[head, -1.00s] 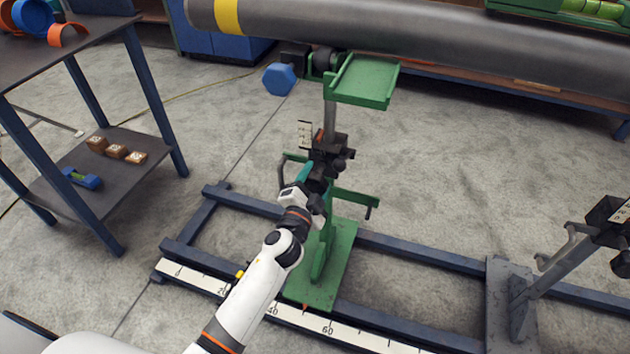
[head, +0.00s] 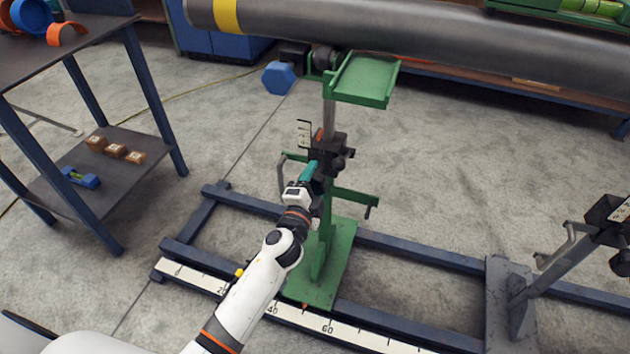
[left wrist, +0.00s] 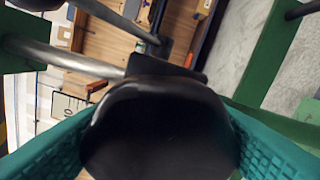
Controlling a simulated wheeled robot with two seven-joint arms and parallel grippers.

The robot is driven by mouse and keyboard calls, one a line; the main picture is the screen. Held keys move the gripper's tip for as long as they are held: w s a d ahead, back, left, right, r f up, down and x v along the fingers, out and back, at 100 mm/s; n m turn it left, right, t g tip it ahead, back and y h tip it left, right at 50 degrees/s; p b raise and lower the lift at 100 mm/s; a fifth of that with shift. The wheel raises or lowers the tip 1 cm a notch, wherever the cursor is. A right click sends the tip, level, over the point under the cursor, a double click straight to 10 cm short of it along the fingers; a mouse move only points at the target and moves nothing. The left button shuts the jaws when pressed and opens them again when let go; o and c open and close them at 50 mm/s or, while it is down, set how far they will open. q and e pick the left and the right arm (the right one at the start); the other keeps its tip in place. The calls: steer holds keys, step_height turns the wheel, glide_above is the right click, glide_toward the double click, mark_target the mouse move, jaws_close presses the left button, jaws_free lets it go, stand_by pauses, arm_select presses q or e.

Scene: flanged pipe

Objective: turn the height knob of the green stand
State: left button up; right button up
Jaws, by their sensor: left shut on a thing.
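The green stand (head: 322,265) is upright on the blue floor rails, with a green tray-like top (head: 362,78) under the grey pipe. A black clamp block (head: 330,152) sits on its post, with a small scale plate (head: 304,134) beside it. My left gripper (head: 313,174) is at the near side of this block. In the left wrist view a rounded black knob (left wrist: 158,130) fills the space between my two teal fingers, which are shut on it. In the head view the knob is mostly hidden by the gripper. My right gripper is not in view.
The large grey pipe (head: 430,32) runs across the top. A second stand (head: 545,280) is at the right on the rails (head: 420,250). A white ruler (head: 350,331) lies along the front rail. A shelf table (head: 85,175) stands at the left. A crank handle (head: 369,208) sticks out right.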

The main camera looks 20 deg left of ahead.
arm_select(q)
steer(key=o, duration=1)
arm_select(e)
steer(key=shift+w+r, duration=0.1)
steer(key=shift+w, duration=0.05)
arm_select(q)
steer(key=s, duration=1.2)
steer(key=shift+a, duration=0.2)
